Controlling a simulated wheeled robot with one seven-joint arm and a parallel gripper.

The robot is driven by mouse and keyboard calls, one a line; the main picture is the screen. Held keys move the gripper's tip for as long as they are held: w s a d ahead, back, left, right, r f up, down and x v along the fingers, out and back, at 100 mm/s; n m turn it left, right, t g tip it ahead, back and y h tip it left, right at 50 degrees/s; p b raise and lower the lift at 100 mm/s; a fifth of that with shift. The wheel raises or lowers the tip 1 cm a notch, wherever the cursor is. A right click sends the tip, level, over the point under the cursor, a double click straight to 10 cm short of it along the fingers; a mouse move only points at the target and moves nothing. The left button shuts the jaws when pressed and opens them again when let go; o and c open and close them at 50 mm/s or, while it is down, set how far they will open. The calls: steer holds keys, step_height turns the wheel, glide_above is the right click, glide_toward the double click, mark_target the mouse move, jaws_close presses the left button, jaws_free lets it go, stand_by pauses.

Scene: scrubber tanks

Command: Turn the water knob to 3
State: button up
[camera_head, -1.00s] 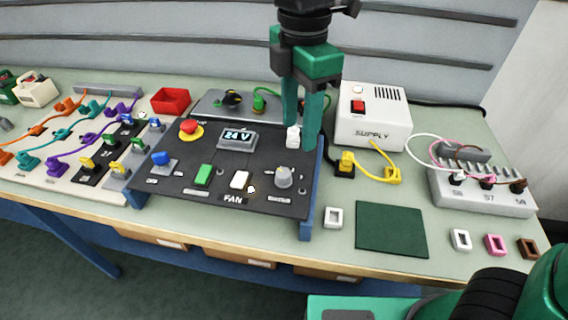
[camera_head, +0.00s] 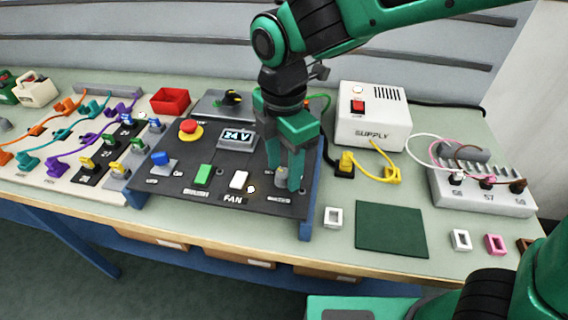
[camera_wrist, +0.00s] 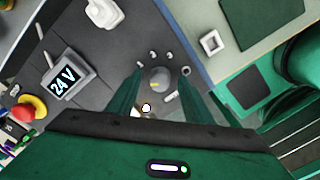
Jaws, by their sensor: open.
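A round grey knob (camera_head: 281,178) stands at the front right corner of the dark control panel (camera_head: 225,170). It also shows in the wrist view (camera_wrist: 158,76), with a small yellow mark on it and several pale marks around it. The marks are too small to read. My gripper (camera_head: 286,183) is open and points down over the knob. In the wrist view one finger is on each side of the knob, with gaps between. I cannot tell how far the fingertips are above the panel.
The panel also bears a white switch (camera_head: 239,180), a green switch (camera_head: 203,174), a red button (camera_head: 189,128) and a 24 V display (camera_head: 237,138). A white lever (camera_wrist: 103,12) stands behind the knob. The white supply box (camera_head: 372,118) is at the back right.

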steer(key=shift+f, duration=0.1)
steer(key=shift+c, duration=0.5)
steer(key=c, duration=1)
steer(key=shift+o, duration=0.2)
steer(key=shift+m, duration=0.4)
steer(key=m, duration=0.4)
steer(key=shift+m, duration=0.4)
steer(key=m, duration=0.5)
steer(key=shift+w, duration=0.1)
steer(key=m, duration=0.6)
steer(key=shift+a+m, duration=0.1)
steer(key=shift+m, duration=0.3)
steer(key=m, duration=0.6)
steer(key=shift+m, duration=0.4)
